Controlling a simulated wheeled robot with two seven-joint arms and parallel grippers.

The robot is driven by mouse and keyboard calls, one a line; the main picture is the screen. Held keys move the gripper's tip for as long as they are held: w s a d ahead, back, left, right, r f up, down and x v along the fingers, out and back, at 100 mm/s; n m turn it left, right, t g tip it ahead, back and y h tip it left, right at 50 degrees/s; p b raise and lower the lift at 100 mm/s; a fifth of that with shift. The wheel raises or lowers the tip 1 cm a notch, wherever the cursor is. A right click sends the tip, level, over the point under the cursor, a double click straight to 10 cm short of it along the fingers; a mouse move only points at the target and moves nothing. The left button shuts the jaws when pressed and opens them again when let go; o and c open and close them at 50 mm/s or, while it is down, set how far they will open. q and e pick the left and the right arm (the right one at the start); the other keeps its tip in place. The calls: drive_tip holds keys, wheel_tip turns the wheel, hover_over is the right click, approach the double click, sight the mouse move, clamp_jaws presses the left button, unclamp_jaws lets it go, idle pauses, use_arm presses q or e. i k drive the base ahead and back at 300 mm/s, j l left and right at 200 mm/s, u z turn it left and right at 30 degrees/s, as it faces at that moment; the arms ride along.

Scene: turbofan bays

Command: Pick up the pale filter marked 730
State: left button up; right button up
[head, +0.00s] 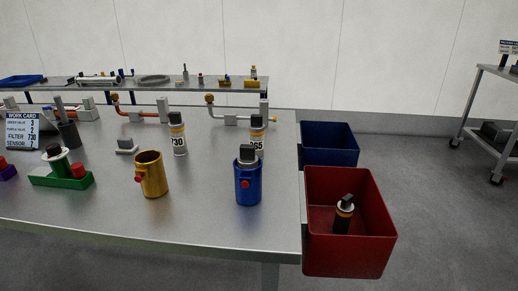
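A pale filter marked 730 (180,142) with a dark cap and an orange band stands upright on the metal table, behind the gold cup. A second pale filter (257,134), its number ending in 65, stands to its right, partly hidden by the dark top at the blue cup. A work card (22,131) at the left of the table reads filter 730. Neither of my grippers is in view.
The gold cup (152,175) and blue cup (248,186) stand at the front. A green block fixture (62,180) is at left. A red bin (350,247) holding a dark filter (343,216) and a blue bin (329,146) are at the table's right edge.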

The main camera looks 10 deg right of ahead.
sight(176, 125)
drive_tip(key=j+z, duration=0.5)
drive_tip(key=j, duration=1.1)
drive_tip(key=k+l, duration=0.1)
drive_tip(key=l, duration=0.35)
drive_tip(key=k+l, duration=0.1)
drive_tip(key=l, duration=0.4)
drive_tip(key=k+l+u, duration=0.1)
drive_tip(key=l, duration=0.35)
drive_tip(key=k+l, duration=0.1)
drive_tip(key=l, duration=0.4)
drive_tip(key=k+l, duration=0.15)
drive_tip(key=l, duration=0.3)
drive_tip(key=i+u, duration=0.05)
